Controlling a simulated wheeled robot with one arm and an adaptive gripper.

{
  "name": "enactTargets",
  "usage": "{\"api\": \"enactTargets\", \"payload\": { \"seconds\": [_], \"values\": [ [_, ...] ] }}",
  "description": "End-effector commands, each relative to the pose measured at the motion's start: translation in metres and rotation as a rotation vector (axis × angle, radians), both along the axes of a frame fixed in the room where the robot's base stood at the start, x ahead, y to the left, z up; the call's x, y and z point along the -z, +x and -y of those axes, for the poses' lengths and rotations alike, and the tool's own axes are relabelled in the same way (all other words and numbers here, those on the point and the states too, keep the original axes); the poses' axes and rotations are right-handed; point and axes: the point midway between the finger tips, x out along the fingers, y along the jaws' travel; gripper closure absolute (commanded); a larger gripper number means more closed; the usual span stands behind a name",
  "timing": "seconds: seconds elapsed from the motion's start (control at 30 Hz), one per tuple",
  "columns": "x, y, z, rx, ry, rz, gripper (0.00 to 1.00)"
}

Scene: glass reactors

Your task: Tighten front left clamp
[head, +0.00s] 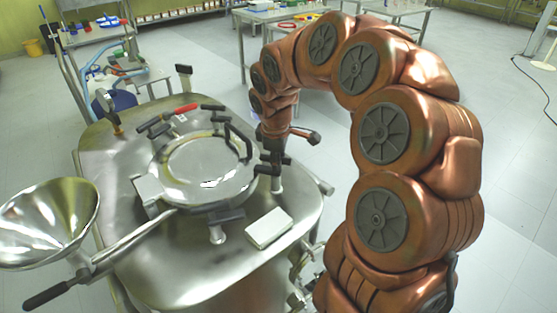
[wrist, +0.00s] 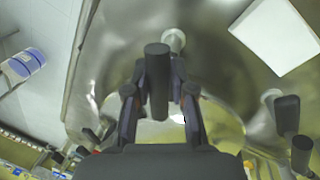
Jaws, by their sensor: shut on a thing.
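In the wrist view, a black cylindrical clamp handle (wrist: 157,75) stands between the two fingers of my gripper (wrist: 158,92), which are closed on it from both sides. A metal post with a round end shows just behind it. In the head view, my gripper (head: 275,148) is low at the right side of the round steel lid (head: 205,170), beside black clamp handles there. The arm hides part of this spot, and I cannot tell from the picture how tight the clamp is.
The lid sits on a steel vessel (head: 170,268). A white block (head: 268,228) lies on the vessel top, also seen in the wrist view (wrist: 277,36). A steel funnel (head: 50,225) is at the left. Other black handles (wrist: 287,115) stand close by. Tables are behind.

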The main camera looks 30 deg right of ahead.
Motion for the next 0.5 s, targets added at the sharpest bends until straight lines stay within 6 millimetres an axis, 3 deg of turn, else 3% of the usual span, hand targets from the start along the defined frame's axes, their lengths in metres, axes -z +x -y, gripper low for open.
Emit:
{"api": "enactTargets", "payload": {
  "seconds": [0.27,0.5],
  "values": [
    [0.0001,0.0002,0.0001,0.0,-0.001,0.0,0.52],
    [-0.0001,0.0001,0.0,0.0,-0.001,0.001,0.51]
  ]
}}
